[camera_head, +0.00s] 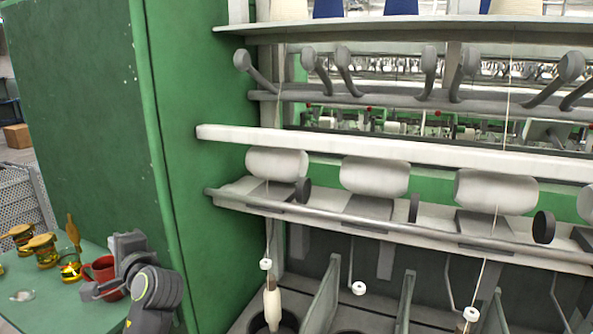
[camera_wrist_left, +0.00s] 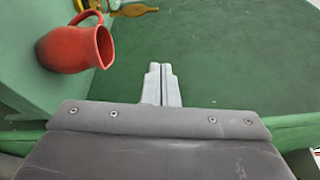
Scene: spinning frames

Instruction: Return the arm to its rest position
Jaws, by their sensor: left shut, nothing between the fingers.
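My left gripper (camera_head: 86,292) is low at the left in the head view, in front of the green table. In the left wrist view its two grey fingers (camera_wrist_left: 159,66) are pressed together with nothing between them. A red jug (camera_head: 103,268) stands on the table just behind the gripper. It also shows in the left wrist view (camera_wrist_left: 68,50), to the left of the fingers and apart from them. My right gripper is not in either view.
The green table (camera_head: 45,310) holds several amber jars (camera_head: 43,250), a yellow bottle (camera_head: 73,232) and a small clear dish (camera_head: 22,296). The spinning frame's green side panel (camera_head: 180,150) rises close to the right of my left arm. A bobbin (camera_head: 272,305) stands lower down.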

